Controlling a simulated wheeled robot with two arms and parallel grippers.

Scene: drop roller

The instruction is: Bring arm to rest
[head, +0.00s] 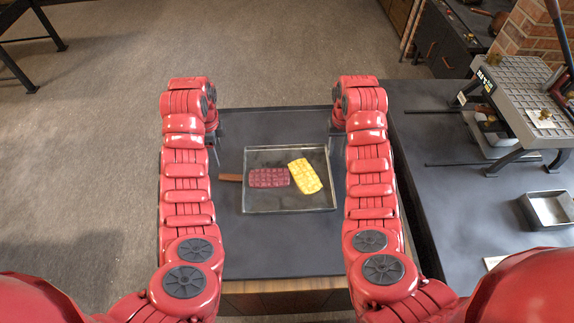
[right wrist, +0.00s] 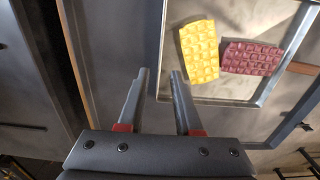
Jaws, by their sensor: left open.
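My two red arms reach forward over a dark table (head: 285,262), one on each side of a shallow tray (head: 288,210). My left gripper (head: 216,148) is at the tray's left, mostly hidden under its arm; it is open. My right gripper (head: 335,130) is near the tray's far right corner, mostly hidden by its wrist. In the right wrist view my right gripper (right wrist: 160,82) shows its two fingers apart with nothing between them, close to the tray rim (right wrist: 158,45). A maroon slab (head: 268,177) and a yellow slab (head: 305,176) lie in the tray.
A brown strip (head: 230,177) lies at the tray's left edge. A dark workbench (head: 450,190) stands at the right, holding a grey stand (head: 520,95) and a metal pan (head: 549,208). Open carpet (head: 90,150) lies to the left.

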